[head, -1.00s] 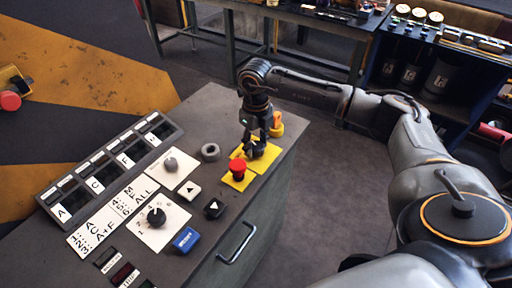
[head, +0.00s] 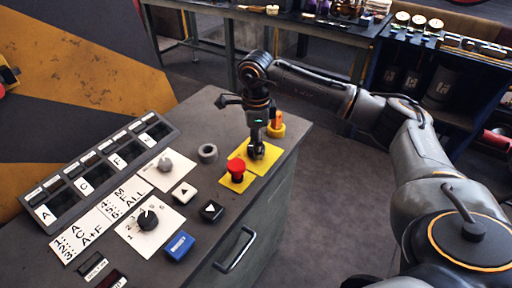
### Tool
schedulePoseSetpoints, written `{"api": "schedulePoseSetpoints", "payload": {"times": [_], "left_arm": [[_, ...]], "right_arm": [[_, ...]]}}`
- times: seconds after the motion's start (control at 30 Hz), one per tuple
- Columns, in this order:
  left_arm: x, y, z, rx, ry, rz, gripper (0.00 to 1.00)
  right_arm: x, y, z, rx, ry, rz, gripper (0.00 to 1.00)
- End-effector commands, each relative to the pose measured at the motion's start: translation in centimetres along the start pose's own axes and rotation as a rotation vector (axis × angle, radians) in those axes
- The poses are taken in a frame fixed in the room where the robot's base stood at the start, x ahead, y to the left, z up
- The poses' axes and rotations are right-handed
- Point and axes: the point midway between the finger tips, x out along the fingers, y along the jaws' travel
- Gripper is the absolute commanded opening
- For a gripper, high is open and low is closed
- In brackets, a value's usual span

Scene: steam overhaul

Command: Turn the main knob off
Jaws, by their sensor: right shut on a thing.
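The control panel (head: 204,117) is a dark grey desk top. A yellow plate (head: 266,162) lies at its far right end, and my right gripper (head: 257,151) points down over it. The right gripper is shut on a dark knob on this plate; the fingers hide most of the knob, so its pointer cannot be read. No label for the main knob is legible there. My left gripper is not in view.
A red mushroom button (head: 236,168) stands just left of the gripper, and an orange-yellow part (head: 276,126) just behind it. A grey ring (head: 208,152), grey knob (head: 165,164), black selector knob (head: 148,220) and blue button (head: 179,245) are nearer. Floor at right is free.

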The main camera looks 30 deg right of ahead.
Motion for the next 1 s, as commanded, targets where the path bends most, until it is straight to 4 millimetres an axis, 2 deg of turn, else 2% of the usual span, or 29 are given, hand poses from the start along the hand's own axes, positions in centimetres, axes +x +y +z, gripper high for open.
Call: {"api": "schedulePoseSetpoints", "payload": {"times": [0.4,1.0], "left_arm": [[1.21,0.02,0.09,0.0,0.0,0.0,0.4],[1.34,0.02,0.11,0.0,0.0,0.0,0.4]], "right_arm": [[-0.09,-0.09,0.06,-0.23,-0.003,-0.004,0.14],[-0.17,-0.09,0.04,-0.279,-0.002,-0.004,0.15]]}}
